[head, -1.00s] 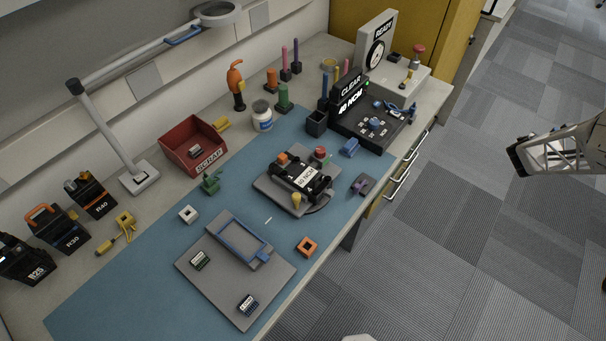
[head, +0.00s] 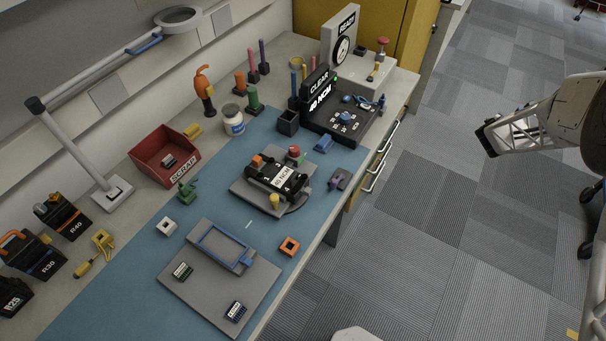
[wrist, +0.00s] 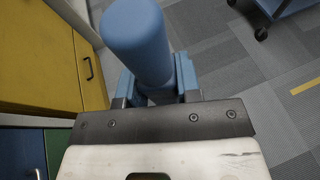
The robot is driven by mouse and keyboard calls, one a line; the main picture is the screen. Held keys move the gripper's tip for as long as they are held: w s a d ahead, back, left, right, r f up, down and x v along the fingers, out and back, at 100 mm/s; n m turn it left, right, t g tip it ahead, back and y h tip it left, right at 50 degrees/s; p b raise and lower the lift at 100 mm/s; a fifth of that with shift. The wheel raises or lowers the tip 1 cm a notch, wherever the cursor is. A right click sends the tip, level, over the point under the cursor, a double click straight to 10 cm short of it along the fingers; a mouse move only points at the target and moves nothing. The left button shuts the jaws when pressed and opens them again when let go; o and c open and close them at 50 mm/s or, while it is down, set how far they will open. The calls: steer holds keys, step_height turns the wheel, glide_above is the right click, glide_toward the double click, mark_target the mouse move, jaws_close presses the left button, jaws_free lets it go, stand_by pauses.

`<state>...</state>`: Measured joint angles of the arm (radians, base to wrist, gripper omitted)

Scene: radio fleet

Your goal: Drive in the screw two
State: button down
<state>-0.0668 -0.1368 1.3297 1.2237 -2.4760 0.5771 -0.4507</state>
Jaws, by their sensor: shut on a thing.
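In the wrist view my gripper (wrist: 157,82) is shut on a blue cylinder (wrist: 135,30) with a rounded end, like a tool handle. Its far end is hidden behind the gripper. In the head view my arm is at the right, over the floor and apart from the bench; the held cylinder cannot be made out there. A dark fixture (head: 262,184) labelled 40 NCM sits on a grey plate on the blue mat (head: 215,208). A black station (head: 338,128) with a display reading CLEAR, 40 NCM stands behind it. I cannot single out screw two.
A red SCRAP bin (head: 163,153), a lamp (head: 75,150) and orange and green tools stand along the back. A grey board (head: 222,285) with a blue frame (head: 222,245) lies in front. A dial device (head: 340,40) reads READY.

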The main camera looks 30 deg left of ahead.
stand_by(0.8)
steer(key=s+a+r+n+y, duration=0.1)
steer(key=s+a+r, duration=0.5)
steer(key=a, duration=0.5)
steer(key=s+a+r+n+y, duration=0.1)
steer(key=s+a+r+y, duration=0.15)
steer(key=s+a, duration=0.65)
steer(key=s+a+r+n+y, duration=0.15)
steer(key=s+a+r, duration=0.35)
steer(key=a, duration=0.7)
steer(key=s+a+r+n+y, duration=0.1)
steer(key=s+a+r, duration=0.2)
steer(key=s, duration=0.8)
steer(key=s+a+r+n+y, duration=0.1)
steer(key=s+a, duration=0.4)
steer(key=s, duration=0.7)
steer(key=s+a+r+n+y, duration=0.2)
steer(key=s+a+r, duration=0.2)
steer(key=s, duration=0.8)
steer(key=shift+r, duration=0.35)
steer(key=shift+s+f, duration=0.1)
steer(key=shift+f, duration=2.6)
steer(key=shift+f, duration=0.1)
